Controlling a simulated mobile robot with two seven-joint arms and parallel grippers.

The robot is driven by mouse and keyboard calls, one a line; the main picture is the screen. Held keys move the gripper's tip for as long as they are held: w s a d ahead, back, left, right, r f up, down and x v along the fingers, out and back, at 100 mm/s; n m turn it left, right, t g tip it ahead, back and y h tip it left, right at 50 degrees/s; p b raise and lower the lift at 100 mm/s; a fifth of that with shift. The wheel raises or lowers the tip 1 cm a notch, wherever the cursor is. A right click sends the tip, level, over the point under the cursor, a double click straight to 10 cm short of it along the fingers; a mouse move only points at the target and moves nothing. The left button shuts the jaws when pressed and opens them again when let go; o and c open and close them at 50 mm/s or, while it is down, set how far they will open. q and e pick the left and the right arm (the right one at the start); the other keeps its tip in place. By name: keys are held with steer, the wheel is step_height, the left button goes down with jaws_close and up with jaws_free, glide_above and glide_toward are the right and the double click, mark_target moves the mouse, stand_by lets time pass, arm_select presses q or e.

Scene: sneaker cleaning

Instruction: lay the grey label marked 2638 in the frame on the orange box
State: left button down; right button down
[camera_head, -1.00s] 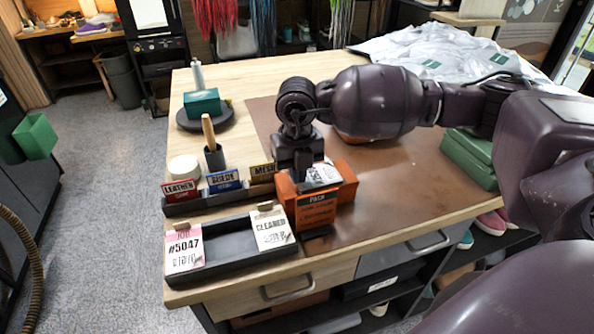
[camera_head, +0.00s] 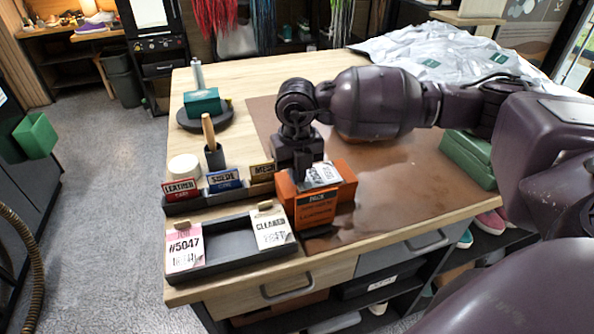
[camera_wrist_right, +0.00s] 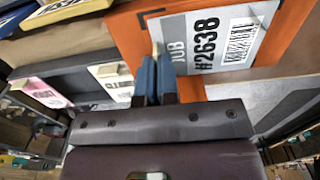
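The grey label marked 2638 (camera_wrist_right: 215,40) is at the top of the orange box (camera_wrist_right: 125,25) in the right wrist view, with a barcode on its right side. It also shows as a small pale patch (camera_head: 322,174) in the head view. A thin dark edge of the frame (camera_wrist_right: 146,13) shows along the label's upper left; I cannot tell whether the label lies flat in it. My right gripper (camera_wrist_right: 157,60) points at the box, its blue fingertips close together on the small tan tab at the label's left edge. My left gripper is out of view.
A dark tray (camera_head: 225,258) left of the box holds a #5047 label (camera_head: 184,247) and a CLEANED label (camera_head: 270,230). Behind it stand LEATHER, SUEDE and MESH cards (camera_head: 224,180). Green boxes (camera_head: 466,158) stand at the right. The brown mat (camera_head: 400,200) is mostly clear.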

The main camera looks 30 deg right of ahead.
steer(key=c, duration=1.3)
jaws_free()
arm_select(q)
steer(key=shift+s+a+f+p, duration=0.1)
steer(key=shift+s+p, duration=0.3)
arm_select(e)
step_height(320, 180, up, 11)
steer(key=shift+f, duration=0.1)
